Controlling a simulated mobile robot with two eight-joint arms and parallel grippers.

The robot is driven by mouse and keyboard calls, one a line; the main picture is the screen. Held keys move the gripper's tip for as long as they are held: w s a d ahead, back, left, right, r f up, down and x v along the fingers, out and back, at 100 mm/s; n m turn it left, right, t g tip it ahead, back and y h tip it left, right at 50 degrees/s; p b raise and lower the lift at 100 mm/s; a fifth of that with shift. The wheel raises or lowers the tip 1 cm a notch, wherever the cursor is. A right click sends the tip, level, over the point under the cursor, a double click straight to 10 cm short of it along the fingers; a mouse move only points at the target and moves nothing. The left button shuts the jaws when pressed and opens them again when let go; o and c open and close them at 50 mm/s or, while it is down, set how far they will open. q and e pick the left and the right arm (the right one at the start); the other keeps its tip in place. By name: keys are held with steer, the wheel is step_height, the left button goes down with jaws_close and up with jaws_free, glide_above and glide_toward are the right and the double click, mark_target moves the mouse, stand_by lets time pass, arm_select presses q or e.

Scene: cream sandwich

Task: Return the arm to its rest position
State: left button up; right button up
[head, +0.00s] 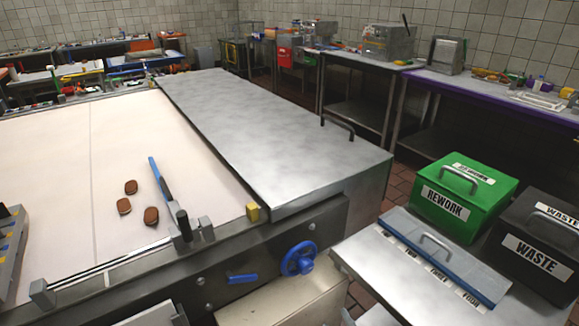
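Neither of my grippers is in view. A blue arm (160,178) with a black upright handle (184,226) stands at the near edge of the pale conveyor belt (60,150). The arm reaches out over the belt at an angle, toward the back left. Three brown sandwich cookies lie on the belt to its left: one at the back (131,187), one at the left (124,206) and one close to the arm (151,216). They look apart from each other. I cannot tell whether the nearest touches the arm.
A metal cover (270,120) spans the belt on the right. A blue handwheel (298,258), blue lever (242,278) and yellow block (253,212) are on the near side. Green REWORK (442,202) and black WASTE (535,256) boxes stand right, beside a blue-lidded box (440,257).

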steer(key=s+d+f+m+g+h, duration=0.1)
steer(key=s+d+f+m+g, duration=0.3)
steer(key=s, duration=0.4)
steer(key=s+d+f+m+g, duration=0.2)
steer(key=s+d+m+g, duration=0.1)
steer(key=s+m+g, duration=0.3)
arm_select(q)
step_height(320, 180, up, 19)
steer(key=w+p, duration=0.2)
steer(key=p, duration=1.5)
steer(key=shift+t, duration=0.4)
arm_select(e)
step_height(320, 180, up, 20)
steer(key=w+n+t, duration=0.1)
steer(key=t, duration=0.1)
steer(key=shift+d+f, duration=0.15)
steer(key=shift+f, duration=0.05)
